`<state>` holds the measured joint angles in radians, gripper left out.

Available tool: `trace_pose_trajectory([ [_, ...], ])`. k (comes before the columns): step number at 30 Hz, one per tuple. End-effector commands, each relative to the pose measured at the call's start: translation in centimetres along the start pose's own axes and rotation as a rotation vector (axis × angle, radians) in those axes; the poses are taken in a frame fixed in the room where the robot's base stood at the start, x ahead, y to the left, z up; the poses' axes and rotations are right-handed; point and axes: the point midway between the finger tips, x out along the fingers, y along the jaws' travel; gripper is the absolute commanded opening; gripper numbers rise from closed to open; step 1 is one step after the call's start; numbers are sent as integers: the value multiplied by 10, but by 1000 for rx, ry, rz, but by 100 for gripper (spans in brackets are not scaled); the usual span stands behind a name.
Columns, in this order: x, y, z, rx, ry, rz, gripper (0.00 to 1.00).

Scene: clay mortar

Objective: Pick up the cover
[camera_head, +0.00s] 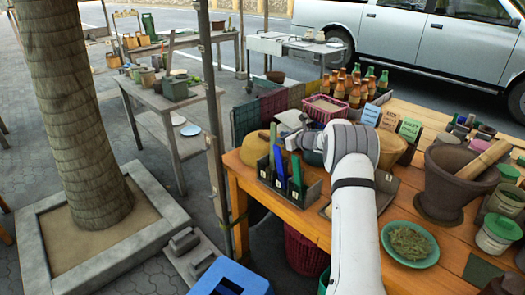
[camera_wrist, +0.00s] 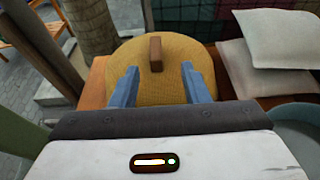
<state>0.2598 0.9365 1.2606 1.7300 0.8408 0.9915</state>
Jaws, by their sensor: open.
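The cover (camera_wrist: 175,68) is a round, yellow-tan woven dome with a short brown wooden handle (camera_wrist: 155,52) on top. It fills the middle of the wrist view and lies on the orange wooden table. In the head view the cover (camera_head: 253,150) shows at the table's far left corner, partly hidden. My gripper (camera_wrist: 159,86) is open, its two blue fingers apart, with the handle centred beyond the gap between them. Nothing is held. In the head view my white arm reaches over the table towards the cover, and the fingers are hard to make out.
White cushion-like packets (camera_wrist: 268,45) lie right of the cover. A box with blue and green upright items (camera_head: 287,180) stands in front of it. A pink basket (camera_head: 323,108), several bottles (camera_head: 355,90), a mortar (camera_head: 448,185) and a green plate (camera_head: 409,244) share the table.

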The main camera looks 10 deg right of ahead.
Motion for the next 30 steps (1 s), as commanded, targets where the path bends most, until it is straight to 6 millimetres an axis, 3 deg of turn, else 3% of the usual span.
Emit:
trace_pose_trajectory([
  [16,70,7,2,-1,0,6,42],
  [26,76,8,2,-1,0,6,42],
  [30,76,8,2,-1,0,6,30],
])
